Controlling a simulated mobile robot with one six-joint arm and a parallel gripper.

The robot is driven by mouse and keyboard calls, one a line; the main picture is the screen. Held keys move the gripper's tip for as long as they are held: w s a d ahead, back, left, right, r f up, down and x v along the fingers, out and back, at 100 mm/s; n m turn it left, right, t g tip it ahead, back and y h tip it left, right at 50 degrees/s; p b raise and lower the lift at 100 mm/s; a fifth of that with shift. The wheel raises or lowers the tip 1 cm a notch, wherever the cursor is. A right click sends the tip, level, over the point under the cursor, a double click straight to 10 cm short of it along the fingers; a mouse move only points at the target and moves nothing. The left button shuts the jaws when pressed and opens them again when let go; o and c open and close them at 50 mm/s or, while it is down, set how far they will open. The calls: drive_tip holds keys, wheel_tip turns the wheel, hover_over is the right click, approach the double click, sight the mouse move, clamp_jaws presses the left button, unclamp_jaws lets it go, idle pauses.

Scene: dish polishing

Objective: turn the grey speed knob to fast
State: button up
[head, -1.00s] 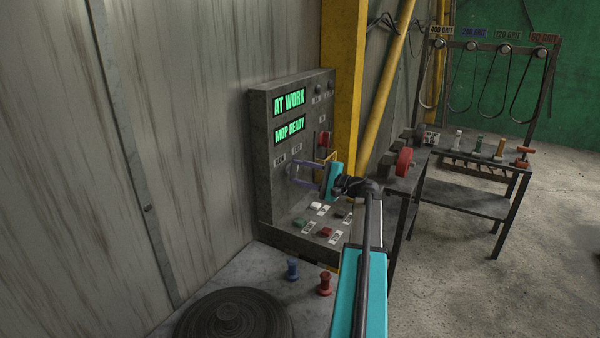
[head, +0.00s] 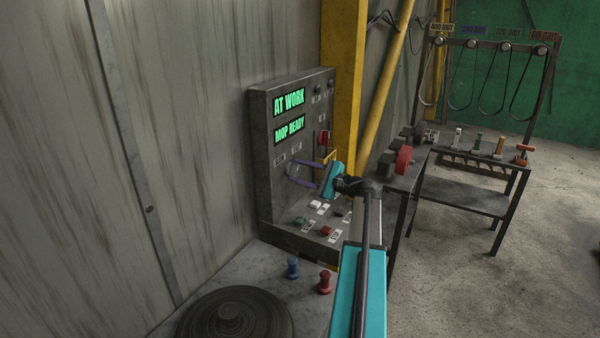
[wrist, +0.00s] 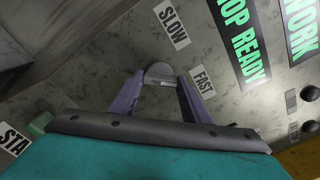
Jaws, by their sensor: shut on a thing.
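The grey speed knob (wrist: 159,70) shows in the wrist view between the tips of the purple fingers of my gripper (wrist: 160,80). The fingers are shut on the knob's sides. The SLOW label (wrist: 171,24) is above the knob and the FAST label (wrist: 203,81) is to its right in that view. Which way the knob points I cannot tell. In the head view my gripper (head: 291,173) reaches leftward to the face of the control panel (head: 265,203). The knob is too small and covered to make out there.
Green screens on the panel read AT WORK (head: 289,102) and MOP READY (head: 289,130). Push buttons, one red (head: 326,230), sit below my gripper. A red switch (head: 324,138) is above it. Blue (head: 292,268) and red (head: 325,283) pegs stand on the bench below.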

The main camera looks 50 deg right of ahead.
drive_tip(key=o, duration=1)
drive_tip(key=shift+o, duration=0.2)
drive_tip(key=shift+s+d, duration=0.1)
drive_tip(key=shift+s, duration=0.05)
drive_tip(key=b+v, duration=0.3)
drive_tip(key=v, duration=1)
drive_tip(key=shift+s+b, duration=0.35)
drive_tip(key=shift+b, duration=0.05)
drive_tip(key=shift+f, duration=0.1)
